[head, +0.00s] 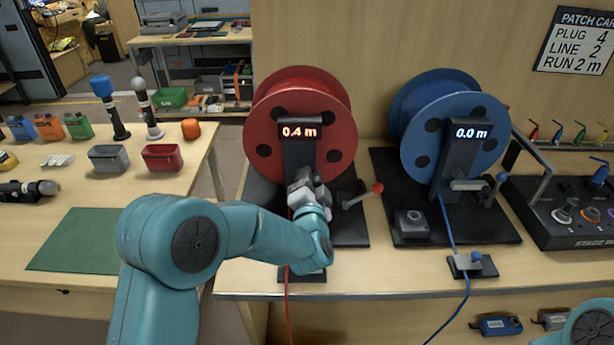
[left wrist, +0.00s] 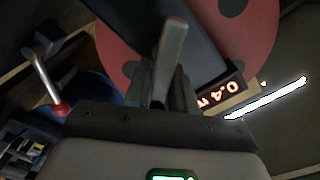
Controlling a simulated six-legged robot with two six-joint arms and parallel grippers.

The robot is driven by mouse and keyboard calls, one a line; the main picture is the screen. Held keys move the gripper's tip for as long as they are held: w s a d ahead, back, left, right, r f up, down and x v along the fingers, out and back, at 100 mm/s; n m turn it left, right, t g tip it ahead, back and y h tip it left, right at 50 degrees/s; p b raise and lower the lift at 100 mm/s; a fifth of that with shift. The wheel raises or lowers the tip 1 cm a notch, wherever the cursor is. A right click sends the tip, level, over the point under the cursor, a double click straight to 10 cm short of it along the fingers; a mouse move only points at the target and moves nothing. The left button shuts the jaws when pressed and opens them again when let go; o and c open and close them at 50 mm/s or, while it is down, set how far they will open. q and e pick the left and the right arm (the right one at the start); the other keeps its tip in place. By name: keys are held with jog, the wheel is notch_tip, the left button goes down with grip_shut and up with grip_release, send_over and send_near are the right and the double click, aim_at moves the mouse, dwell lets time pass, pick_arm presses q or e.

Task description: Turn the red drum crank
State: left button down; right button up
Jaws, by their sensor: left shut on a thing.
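The red drum (head: 335,100) stands upright on a black stand whose display (head: 300,131) reads 0.4 m. My left gripper (head: 304,187) is in front of this stand, below the display, and hides most of the crank. In the left wrist view, the gripper (left wrist: 172,95) is shut on a pale grey bar, the red drum crank (left wrist: 170,55). A grey lever with a red knob (head: 376,188) stands just right of the gripper, apart from it; it also shows in the left wrist view (left wrist: 60,108). My right gripper is out of view.
A blue drum (head: 425,105) reading 0.0 m stands to the right, with its own grey crank (head: 466,185). A control panel (head: 575,215) is at the far right. The left table holds a green mat (head: 75,240), bins and microphones. A red cable (head: 287,285) hangs down in front.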

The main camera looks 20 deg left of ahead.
pick_arm(q)
jog(key=m, duration=0.2)
jog(key=f+m, duration=0.1)
jog(key=m, duration=0.1)
jog(key=shift+d+p, duration=0.2)
jog(key=shift+p, duration=0.2)
jog(key=shift+w+f+m, duration=0.1)
jog(key=shift+f+m, duration=0.1)
jog(key=shift+m, duration=0.6)
jog(key=shift+f+m, duration=0.15)
jog(key=shift+m, duration=0.65)
jog(key=c, duration=1)
grip_release()
jog(key=shift+c, duration=0.2)
jog(key=b+v, duration=0.1)
jog(key=v, duration=1.5)
jog(key=shift+s, duration=0.2)
jog(key=shift+d, duration=0.1)
